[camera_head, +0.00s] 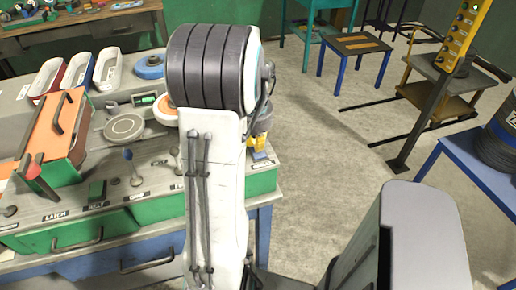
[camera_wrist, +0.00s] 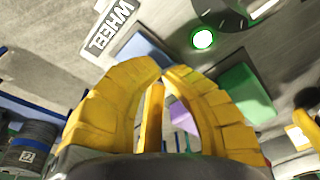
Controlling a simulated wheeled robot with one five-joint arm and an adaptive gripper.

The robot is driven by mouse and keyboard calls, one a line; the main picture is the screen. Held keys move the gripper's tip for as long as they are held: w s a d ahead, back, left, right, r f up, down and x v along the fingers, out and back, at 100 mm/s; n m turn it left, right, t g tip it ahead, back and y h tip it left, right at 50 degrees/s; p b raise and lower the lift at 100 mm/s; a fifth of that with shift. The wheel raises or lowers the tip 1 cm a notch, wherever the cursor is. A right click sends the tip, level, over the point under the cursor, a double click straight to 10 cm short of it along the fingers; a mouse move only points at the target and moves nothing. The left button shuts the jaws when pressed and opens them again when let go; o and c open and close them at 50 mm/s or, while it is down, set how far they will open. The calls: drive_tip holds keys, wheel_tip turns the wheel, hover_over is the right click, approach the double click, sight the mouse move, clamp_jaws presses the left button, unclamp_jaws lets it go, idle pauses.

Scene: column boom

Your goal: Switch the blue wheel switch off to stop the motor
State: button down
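The blue wheel switch shows in the wrist view as a blue piece (camera_wrist: 146,50) just beyond my fingertips, beside the upside-down WHEEL label (camera_wrist: 110,27). A little blue also shows in the head view (camera_head: 260,156) under my gripper (camera_head: 258,142), at the right end of the bench. My gripper's yellow fingers (camera_wrist: 167,70) arch inward with their tips close together, right at the blue piece. The fingers cover part of it, so I cannot tell whether they grip it. A round green lamp (camera_wrist: 203,39) glows next to it. The motor cannot be made out.
A green block (camera_wrist: 245,92) stands to the right of my fingers in the wrist view. The bench (camera_head: 60,215) carries an orange-lidded box (camera_head: 56,125), levers and trays (camera_head: 108,70). The blue table (camera_head: 470,160) stands right; floor between (camera_head: 310,150) is clear.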

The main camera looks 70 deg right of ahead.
drive_tip(key=shift+r+p, duration=2.55)
drive_tip(key=shift+r, duration=0.9)
drive_tip(key=shift+n+y, duration=0.3)
drive_tip(key=shift+y, duration=0.6)
drive_tip(key=a+f, duration=0.2)
drive_tip(key=a, duration=0.1)
drive_tip(key=s+a, duration=0.1)
drive_tip(key=a, duration=0.1)
drive_tip(key=shift+a+f, duration=0.25)
drive_tip(key=shift+f, duration=0.15)
drive_tip(key=w+a+r+n+t, duration=0.1)
drive_tip(key=w+a+r+n, duration=0.2)
drive_tip(key=a, duration=0.7)
drive_tip(key=w+a+r+n+t, duration=0.1)
drive_tip(key=w+a+r+n, duration=0.2)
drive_tip(key=a, duration=0.8)
drive_tip(key=w+a+r+n+t, duration=0.2)
drive_tip(key=w+a+n, duration=0.4)
drive_tip(key=a+n, duration=0.4)
drive_tip(key=shift+a+r, duration=0.65)
drive_tip(key=shift+r, duration=0.1)
drive_tip(key=c, duration=2)
unclamp_jaws()
drive_tip(key=shift+w, duration=0.1)
drive_tip(key=shift+d, duration=0.1)
clamp_jaws()
